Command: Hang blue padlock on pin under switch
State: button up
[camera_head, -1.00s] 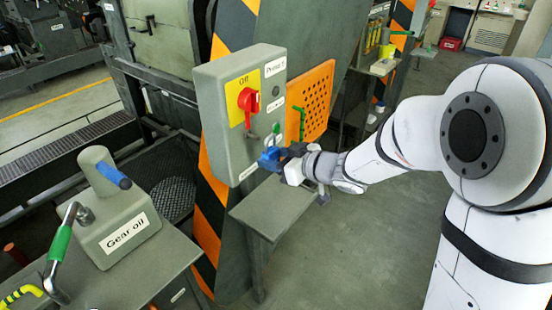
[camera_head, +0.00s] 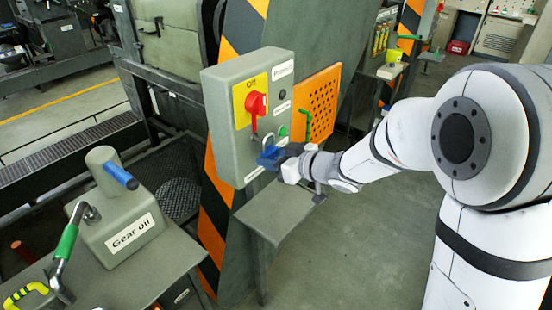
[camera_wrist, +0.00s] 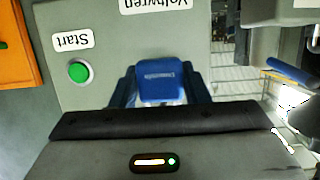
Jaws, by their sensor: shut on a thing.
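The blue padlock (camera_head: 268,157) is held in my gripper (camera_head: 276,156) in front of the lower part of the grey switch box (camera_head: 225,130). Its shackle rises toward the red switch (camera_head: 256,103) on the yellow plate. The pin under the switch cannot be made out, so I cannot tell whether the shackle is around it. In the wrist view the padlock body (camera_wrist: 160,82) sits between the two dark blue fingers of my gripper (camera_wrist: 161,92), which are shut on it. The shackle is hidden there.
A green start button (camera_wrist: 78,72) is beside the padlock. An orange perforated panel (camera_head: 318,98) stands right of the box. A small grey table (camera_head: 275,212) is below my gripper. The gear oil can (camera_head: 118,225) stands on a bench at left.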

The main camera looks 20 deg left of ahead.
jog(key=shift+w+a, duration=0.3)
jog(key=shift+a, duration=0.4)
jog(key=shift+w+a, duration=0.25)
jog(key=shift+a, duration=0.45)
dwell(0.6)
jog(key=shift+f+b, duration=0.4)
jog(key=shift+f, duration=0.3)
dwell(0.4)
jog(key=o, duration=1.4)
jog(key=shift+d, duration=0.1)
jog(key=p+v, duration=0.4)
jog(key=v, duration=0.5)
jog(key=shift+d+r, duration=0.2)
jog(key=shift+d, duration=0.2)
dwell(0.3)
